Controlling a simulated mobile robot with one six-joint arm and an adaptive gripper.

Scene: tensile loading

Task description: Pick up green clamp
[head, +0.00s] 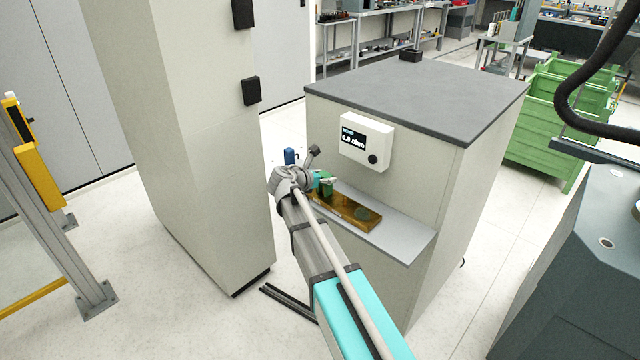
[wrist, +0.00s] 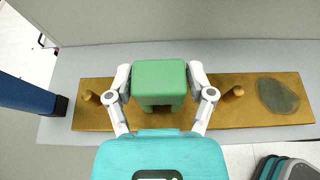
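The green clamp (wrist: 160,80) is a block-like piece with legs below its top, over the middle of the brown wooden board (wrist: 110,118). In the wrist view my gripper (wrist: 160,76) has one finger on each side of it, with little or no gap visible. I cannot tell whether the fingers press on it or just flank it.
The board lies on a grey shelf (head: 405,238) on the cabinet. Two wooden pegs (wrist: 233,92) flank the clamp, and a dark greenish oval (wrist: 277,95) marks the board's right end. A blue post (wrist: 28,95) stands close on the left. The meter box (head: 367,141) is above the shelf.

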